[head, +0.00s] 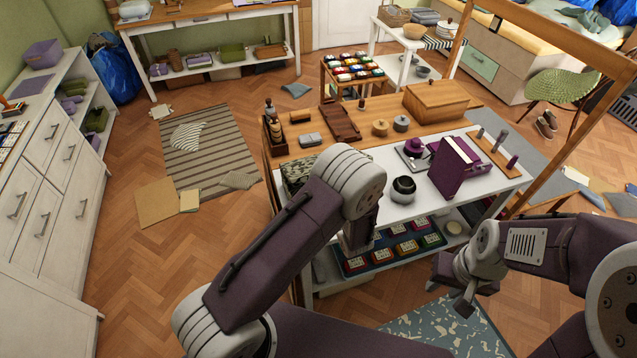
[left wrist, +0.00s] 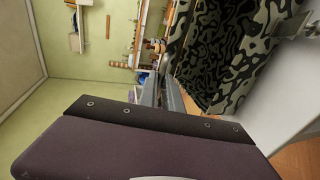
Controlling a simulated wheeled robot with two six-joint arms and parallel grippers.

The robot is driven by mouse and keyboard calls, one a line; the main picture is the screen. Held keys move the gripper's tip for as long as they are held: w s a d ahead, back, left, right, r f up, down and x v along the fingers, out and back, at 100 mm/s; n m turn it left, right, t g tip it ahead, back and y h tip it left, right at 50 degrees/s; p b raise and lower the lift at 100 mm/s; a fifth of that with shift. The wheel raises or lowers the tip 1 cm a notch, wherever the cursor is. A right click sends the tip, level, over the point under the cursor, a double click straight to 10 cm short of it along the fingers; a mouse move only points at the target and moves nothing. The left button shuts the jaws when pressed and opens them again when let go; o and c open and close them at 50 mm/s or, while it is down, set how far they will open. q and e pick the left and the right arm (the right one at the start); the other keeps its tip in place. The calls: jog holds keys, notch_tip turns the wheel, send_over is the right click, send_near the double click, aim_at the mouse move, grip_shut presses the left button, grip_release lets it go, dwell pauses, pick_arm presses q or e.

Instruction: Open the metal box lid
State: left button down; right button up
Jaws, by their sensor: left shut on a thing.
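The metal box has a camouflage pattern and stands at the near left end of the workbench (head: 297,172). In the head view my left arm covers much of it. In the left wrist view its patterned surface (left wrist: 232,50) fills the upper right. My left gripper (left wrist: 167,95) is shut at the edge of this patterned surface, on what looks like the box lid; the exact contact is unclear. How far the lid is raised cannot be told. My right gripper (head: 455,287) hangs in front of the bench, apart from the box, with its fingers open and empty.
A dark bowl (head: 403,190), a purple book-like block (head: 455,166) and a purple hat-like item (head: 414,147) stand right of my left arm. A wooden chest (head: 436,101) is at the back. Several coloured boxes (head: 408,246) fill the shelf below. The left floor is mostly open.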

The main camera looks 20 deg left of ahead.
pick_arm(q)
jog(key=shift+w+a+r+p, duration=0.2)
jog(key=shift+w+r+p, duration=0.05)
jog(key=shift+r+p, duration=0.2)
jog(key=shift+w+a+r+p, duration=0.2)
jog(key=shift+w+r+p, duration=0.05)
jog(key=shift+r+p, duration=0.2)
jog(key=shift+w+a+r+g+p, duration=0.15)
jog(key=shift+w+a+r+p, duration=0.05)
jog(key=shift+r+p, duration=0.35)
jog(key=shift+w+a+r+g+p, duration=0.2)
jog(key=shift+r+p, duration=0.25)
jog(key=shift+p, duration=0.2)
jog(key=shift+w+a+r+h+p, duration=0.1)
jog(key=shift+w+a+h+p, duration=0.05)
jog(key=shift+w+h+p, duration=0.15)
